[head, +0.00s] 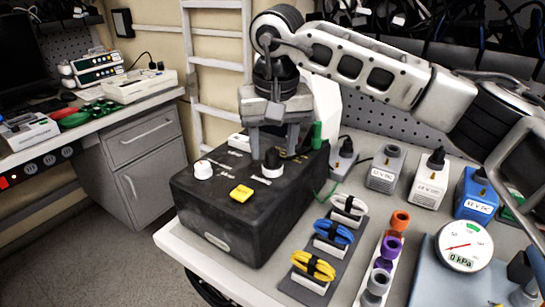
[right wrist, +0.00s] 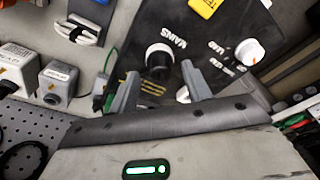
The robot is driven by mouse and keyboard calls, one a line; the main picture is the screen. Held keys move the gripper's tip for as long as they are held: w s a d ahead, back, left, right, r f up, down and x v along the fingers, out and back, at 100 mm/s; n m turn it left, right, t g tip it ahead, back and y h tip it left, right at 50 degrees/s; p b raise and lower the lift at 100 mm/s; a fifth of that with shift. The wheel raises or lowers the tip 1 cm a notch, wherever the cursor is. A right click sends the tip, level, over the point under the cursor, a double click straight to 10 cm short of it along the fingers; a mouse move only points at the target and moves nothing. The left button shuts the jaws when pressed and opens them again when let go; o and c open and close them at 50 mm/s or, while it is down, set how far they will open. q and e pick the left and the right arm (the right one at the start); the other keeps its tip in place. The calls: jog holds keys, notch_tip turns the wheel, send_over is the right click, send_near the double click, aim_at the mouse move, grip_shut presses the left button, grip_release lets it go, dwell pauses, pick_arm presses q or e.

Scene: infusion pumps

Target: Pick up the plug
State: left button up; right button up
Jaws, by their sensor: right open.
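A black plug-like piece (head: 272,157) stands in a white round base on top of a black box (head: 225,228). In the right wrist view the black piece in its white ring (right wrist: 160,57) shows just beyond the fingertips. My right gripper (head: 273,150) points down over the box, open, with one finger on each side of the black piece. In the right wrist view its two fingers (right wrist: 159,80) are apart with nothing seen held between them. I cannot tell whether they touch the piece. My left gripper is not in view.
A white knob (head: 203,169) and a yellow button (head: 241,193) are on the box. A green piece (head: 317,135) stands close to the right finger. Several adapters (head: 428,180), cable bundles (head: 333,232) and a gauge (head: 464,246) crowd the table's right side.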

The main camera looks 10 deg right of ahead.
jog(key=shift+w+f, duration=0.15)
jog(key=shift+f, duration=0.65)
grip_shut()
jog(key=shift+r, duration=0.1)
